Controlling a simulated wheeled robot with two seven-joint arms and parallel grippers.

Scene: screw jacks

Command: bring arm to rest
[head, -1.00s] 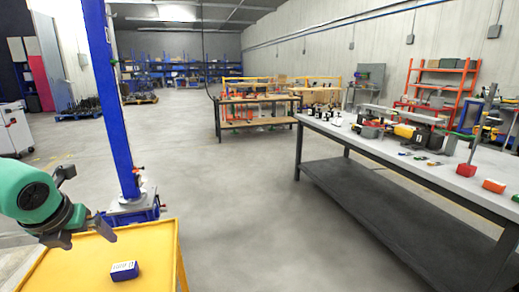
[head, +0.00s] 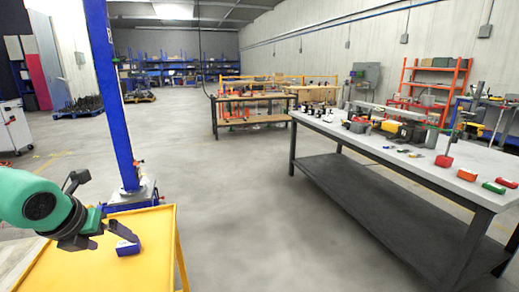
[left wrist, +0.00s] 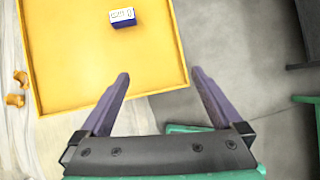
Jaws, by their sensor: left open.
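My left gripper (head: 105,205) comes in from the lower left of the head view, above the yellow table (head: 75,270). It is open, with nothing between its fingers. In the left wrist view the two spread fingers (left wrist: 160,76) reach towards the yellow table's edge (left wrist: 110,108). A small blue box with a white, printed top (head: 128,246) rests on the table, just beyond and below one finger in the head view. In the left wrist view the box (left wrist: 122,20) lies ahead of the fingertips, apart from them. My right gripper is not in view.
A blue post (head: 115,110) stands behind the yellow table. A long grey workbench (head: 400,150) on the right holds several tools and coloured parts. A wooden-topped bench (head: 245,122) stands further back. The grey floor (head: 230,220) between them is clear.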

